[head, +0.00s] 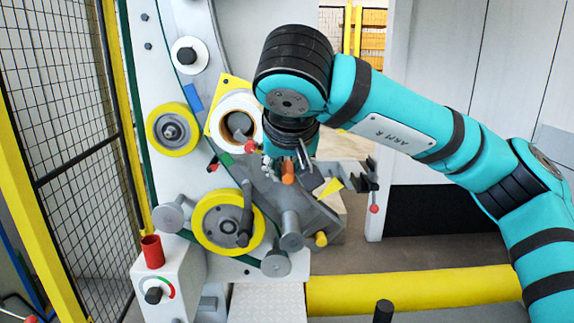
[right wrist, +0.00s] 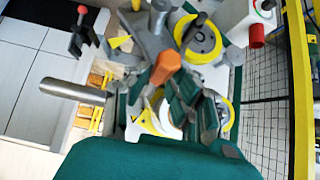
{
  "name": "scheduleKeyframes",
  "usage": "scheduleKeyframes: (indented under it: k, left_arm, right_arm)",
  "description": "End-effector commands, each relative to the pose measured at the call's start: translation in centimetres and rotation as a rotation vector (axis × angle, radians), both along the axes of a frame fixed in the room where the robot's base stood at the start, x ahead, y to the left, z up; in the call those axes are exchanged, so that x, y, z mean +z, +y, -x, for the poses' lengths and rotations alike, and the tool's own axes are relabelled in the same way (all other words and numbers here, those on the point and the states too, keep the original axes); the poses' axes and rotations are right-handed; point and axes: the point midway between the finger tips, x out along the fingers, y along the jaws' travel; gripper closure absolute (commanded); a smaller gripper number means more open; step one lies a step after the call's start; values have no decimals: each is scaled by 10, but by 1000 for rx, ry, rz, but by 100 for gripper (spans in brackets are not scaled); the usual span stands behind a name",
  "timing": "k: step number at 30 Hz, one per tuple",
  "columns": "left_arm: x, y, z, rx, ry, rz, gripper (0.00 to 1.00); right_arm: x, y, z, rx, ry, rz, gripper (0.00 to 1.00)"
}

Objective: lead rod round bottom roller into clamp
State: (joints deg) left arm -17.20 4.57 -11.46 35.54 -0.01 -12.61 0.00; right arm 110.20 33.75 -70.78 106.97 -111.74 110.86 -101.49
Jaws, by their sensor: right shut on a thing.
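My right gripper (head: 287,168) is over the machine's grey plate, below the white roll. It is shut on an orange-ended piece, which I take to be the rod (head: 288,174); the orange end also shows between the fingers in the right wrist view (right wrist: 165,68). The rest of the rod is hidden or cannot be told apart. Grey rollers stick out low on the machine, the lowest being the bottom roller (head: 275,263), below and left of the gripper. A dark clamp-like part (head: 368,178) with a red ball lever is to the right. My left gripper is out of view.
A white roll (head: 238,120) sits above. A control box (head: 165,287) with a red cup is at lower left. A yellow barrier (head: 415,289) crosses the floor at right.

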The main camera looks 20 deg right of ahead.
Motion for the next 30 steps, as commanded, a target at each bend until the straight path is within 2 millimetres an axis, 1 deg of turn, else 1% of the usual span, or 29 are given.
scheduleKeyframes:
  k: [4,14,30]
  left_arm:
    - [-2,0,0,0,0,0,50]
    - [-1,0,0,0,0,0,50]
    - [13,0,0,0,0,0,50]
  right_arm:
    - [1,2,6,1,-1,0,100]
    - [1,2,6,0,-1,-1,100]
    - [-2,-8,-29,-1,6,-2,100]
